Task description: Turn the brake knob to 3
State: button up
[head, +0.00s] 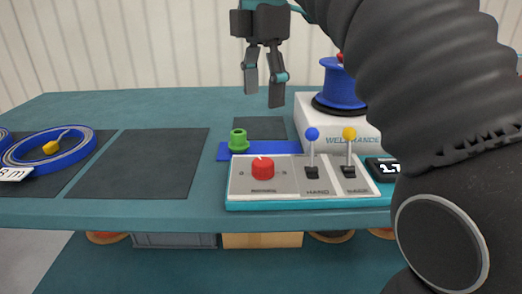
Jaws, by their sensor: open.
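The red brake knob (263,168) sits on the left part of a grey control panel (290,190) with a teal edge, near the front of the table. A light mark shows at the top of the knob; the numbers around it are too small to read. My gripper (263,102) hangs above and behind the panel, fingers pointing down, open and empty. It is well apart from the knob. Nothing hides the knob.
Two levers, blue-topped (312,135) and yellow-topped (349,134), stand right of the knob. A green spool-like piece (238,140) is behind it. A blue reel (342,86) on a white machine stands back right. A dark mat (140,165) at left is clear; a blue coil (75,158) lies beyond.

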aim_at(263, 161)
notch_tip(263, 161, down, 14)
jog(key=b, duration=0.3)
jog(key=shift+r+b, duration=0.2)
jog(key=shift+b, duration=0.2)
jog(key=c, duration=1.1)
jog(key=shift+c, duration=0.2)
